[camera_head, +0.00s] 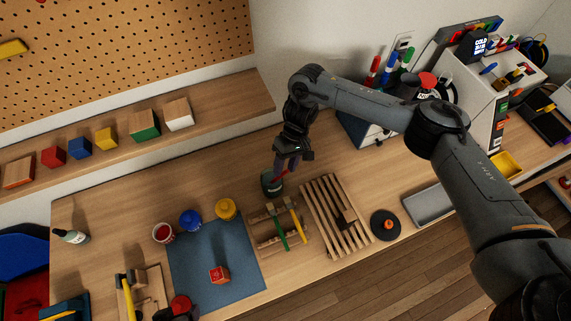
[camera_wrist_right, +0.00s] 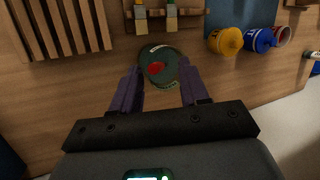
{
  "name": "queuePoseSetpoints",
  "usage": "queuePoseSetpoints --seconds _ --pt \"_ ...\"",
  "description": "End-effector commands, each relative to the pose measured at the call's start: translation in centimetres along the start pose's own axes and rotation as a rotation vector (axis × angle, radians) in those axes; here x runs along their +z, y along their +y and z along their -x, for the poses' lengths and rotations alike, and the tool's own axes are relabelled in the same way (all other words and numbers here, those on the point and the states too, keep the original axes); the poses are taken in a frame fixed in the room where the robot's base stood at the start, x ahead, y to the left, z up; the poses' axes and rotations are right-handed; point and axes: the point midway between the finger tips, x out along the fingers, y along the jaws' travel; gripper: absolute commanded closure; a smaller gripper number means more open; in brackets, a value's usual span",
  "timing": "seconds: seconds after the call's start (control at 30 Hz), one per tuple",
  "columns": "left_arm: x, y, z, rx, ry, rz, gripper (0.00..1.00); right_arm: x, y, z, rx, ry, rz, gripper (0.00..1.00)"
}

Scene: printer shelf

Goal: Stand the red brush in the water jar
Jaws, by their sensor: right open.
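The dark green water jar (camera_head: 271,187) stands on the bench left of the slatted rack; in the right wrist view the jar (camera_wrist_right: 171,80) is seen from above. The red brush (camera_head: 283,175) is in the jar, its red part showing at the mouth and leaning right in the head view. In the right wrist view the red brush (camera_wrist_right: 157,68) shows only as a red end within the rim. My right gripper (camera_head: 287,163) is open just above the jar, its purple fingers (camera_wrist_right: 160,77) apart on either side of it. My left gripper is not in view.
A wooden holder (camera_head: 262,225) with a green and a yellow brush stands close in front of the jar. The slatted rack (camera_head: 325,205) is to its right. Yellow (camera_head: 226,208), blue (camera_head: 190,219) and red (camera_head: 163,232) pots stand by the blue mat (camera_head: 205,262).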

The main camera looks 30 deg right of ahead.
Motion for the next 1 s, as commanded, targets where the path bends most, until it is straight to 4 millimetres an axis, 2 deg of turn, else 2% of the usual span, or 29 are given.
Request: queuePoseSetpoints --seconds 0.27,1.0 --pt "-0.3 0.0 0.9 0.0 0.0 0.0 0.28 0.1 -0.2 1.0 0.0 0.0 -0.001 0.56" --pt "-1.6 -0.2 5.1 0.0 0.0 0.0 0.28 0.3 -0.7 5.3 0.0 0.0 0.0 0.56"
